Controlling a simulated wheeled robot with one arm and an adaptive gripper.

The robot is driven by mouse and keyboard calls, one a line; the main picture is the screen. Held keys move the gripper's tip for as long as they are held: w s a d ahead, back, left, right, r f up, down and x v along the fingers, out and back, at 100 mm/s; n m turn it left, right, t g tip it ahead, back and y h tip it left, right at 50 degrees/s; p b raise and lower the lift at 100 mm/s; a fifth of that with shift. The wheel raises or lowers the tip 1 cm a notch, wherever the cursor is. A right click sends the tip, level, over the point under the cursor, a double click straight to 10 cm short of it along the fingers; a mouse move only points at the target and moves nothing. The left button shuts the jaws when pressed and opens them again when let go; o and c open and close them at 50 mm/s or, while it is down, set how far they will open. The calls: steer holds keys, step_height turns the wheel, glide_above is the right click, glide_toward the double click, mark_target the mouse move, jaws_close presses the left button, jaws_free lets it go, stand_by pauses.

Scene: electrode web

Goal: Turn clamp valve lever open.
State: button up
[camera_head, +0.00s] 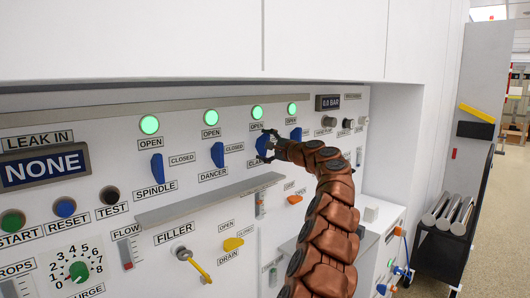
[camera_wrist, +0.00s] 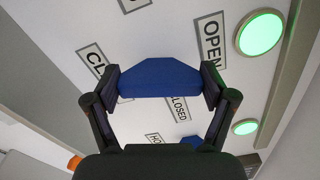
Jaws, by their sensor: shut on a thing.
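The blue clamp valve lever (camera_head: 262,146) is on the white panel, partly hidden by my gripper in the head view. In the wrist view the lever (camera_wrist: 160,78) lies between my two fingers, which touch its two ends. My gripper (camera_head: 267,143) is shut on it. The lever stands upright on the panel, its long axis running from the partly hidden "CL…" label (camera_wrist: 96,60) toward the OPEN label (camera_wrist: 211,40). The CLOSED label (camera_wrist: 178,107) is to its side. The lamp (camera_head: 257,112) above it glows green.
Blue spindle (camera_head: 157,168) and dancer (camera_head: 217,154) levers stand upright to the left, another blue lever (camera_head: 296,134) to the right. All have green lamps. A grey ledge (camera_head: 208,199) juts out below. A yellow drain lever (camera_head: 233,244) and an orange lever (camera_head: 295,199) are lower down.

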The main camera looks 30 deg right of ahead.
steer(key=shift+f+n+b, duration=0.15)
steer(key=shift+n+b, duration=0.65)
steer(key=shift+n, duration=0.8)
steer(key=o, duration=1)
steer(key=v, duration=1.2)
